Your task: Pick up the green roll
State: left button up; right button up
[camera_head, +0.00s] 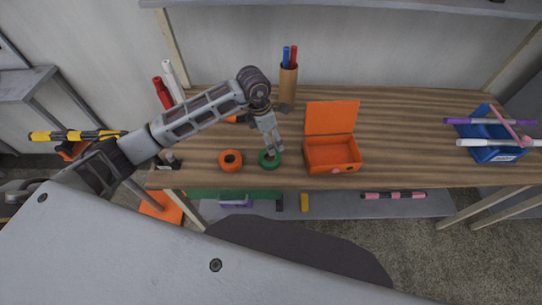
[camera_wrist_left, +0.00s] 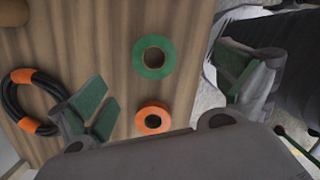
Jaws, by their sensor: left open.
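The green roll (camera_head: 264,161) lies flat near the front edge of the wooden table in the head view. It also shows whole, as a ring with a hole, in the left wrist view (camera_wrist_left: 140,57). My left gripper (camera_head: 271,145) is just above it, pointing down, and hides part of its far side. In the left wrist view the left gripper (camera_wrist_left: 167,85) has its two green-padded fingers spread wide, with the green roll between and beyond them. Nothing is held. My right gripper is not in view.
An orange roll (camera_head: 222,161) lies left of the green one. An open orange box (camera_head: 333,155) stands to the right. A brown pen cup (camera_head: 288,86) stands behind. A black hose coil (camera_wrist_left: 8,98) with orange bands shows in the left wrist view. A blue holder (camera_head: 492,150) is far right.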

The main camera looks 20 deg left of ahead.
pick_arm(q)
jog(key=a, duration=0.1)
jog(key=p, duration=0.1)
send_over(268, 157)
jog(key=shift+y, duration=0.3)
notch_tip(268, 157, down, 8)
jog(key=shift+r, duration=0.25)
jog(key=shift+f, duration=0.4)
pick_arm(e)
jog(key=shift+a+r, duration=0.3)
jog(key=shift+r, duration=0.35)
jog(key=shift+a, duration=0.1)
pick_arm(q)
jog(key=shift+f, duration=0.1)
